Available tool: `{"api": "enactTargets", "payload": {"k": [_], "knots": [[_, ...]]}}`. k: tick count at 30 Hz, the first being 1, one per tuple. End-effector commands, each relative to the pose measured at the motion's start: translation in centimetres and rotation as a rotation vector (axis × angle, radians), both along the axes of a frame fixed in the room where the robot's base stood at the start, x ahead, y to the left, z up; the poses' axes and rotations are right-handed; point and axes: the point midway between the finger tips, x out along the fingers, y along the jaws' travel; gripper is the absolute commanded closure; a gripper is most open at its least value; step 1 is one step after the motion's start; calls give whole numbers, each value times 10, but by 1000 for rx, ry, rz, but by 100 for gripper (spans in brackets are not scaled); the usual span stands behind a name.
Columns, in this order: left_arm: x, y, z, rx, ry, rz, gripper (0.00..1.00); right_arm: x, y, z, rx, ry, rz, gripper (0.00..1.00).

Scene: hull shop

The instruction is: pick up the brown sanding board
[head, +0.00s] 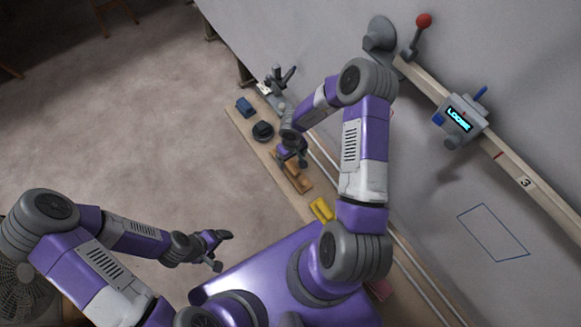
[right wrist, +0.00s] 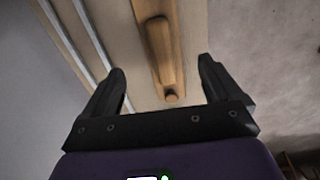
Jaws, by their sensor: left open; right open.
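The brown sanding board (head: 299,181) lies on the narrow wooden bench in the head view, partly hidden behind my right gripper. In the right wrist view the long brown board (right wrist: 171,68), with a raised grip along it, runs away from me between the fingers. My right gripper (head: 292,158) is open above the board; its two fingers also show in the right wrist view (right wrist: 162,80), apart on either side of the board and holding nothing. My left gripper (head: 222,250) is open and empty over the floor, left of the bench.
On the bench (head: 240,122) are a blue block (head: 244,107), a black round thing (head: 263,131) and a yellow piece (head: 321,209). Pale rails run along it.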

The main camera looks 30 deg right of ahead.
Motion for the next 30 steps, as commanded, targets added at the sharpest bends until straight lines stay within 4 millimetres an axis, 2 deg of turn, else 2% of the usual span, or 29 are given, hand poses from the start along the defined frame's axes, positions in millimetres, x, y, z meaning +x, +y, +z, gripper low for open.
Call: {"api": "enactTargets", "payload": {"k": [3, 13, 21, 29, 30], "knots": [[0, 0, -3, 0, 0, 0, 16, 2, -1, -3, 11, 7, 10, 8], [0, 0, -19, 0, 0, 0, 16, 3, 1, -33, 12, 9, 14, 8], [0, 0, -41, 0, 0, 0, 16, 6, 3, -72, 11, 9, 14, 8], [0, 0, -40, 0, 0, 0, 16, 6, 3, -74, 11, 7, 14, 8], [0, 0, -40, 0, 0, 0, 16, 6, 3, -74, 11, 8, 14, 13]]}}
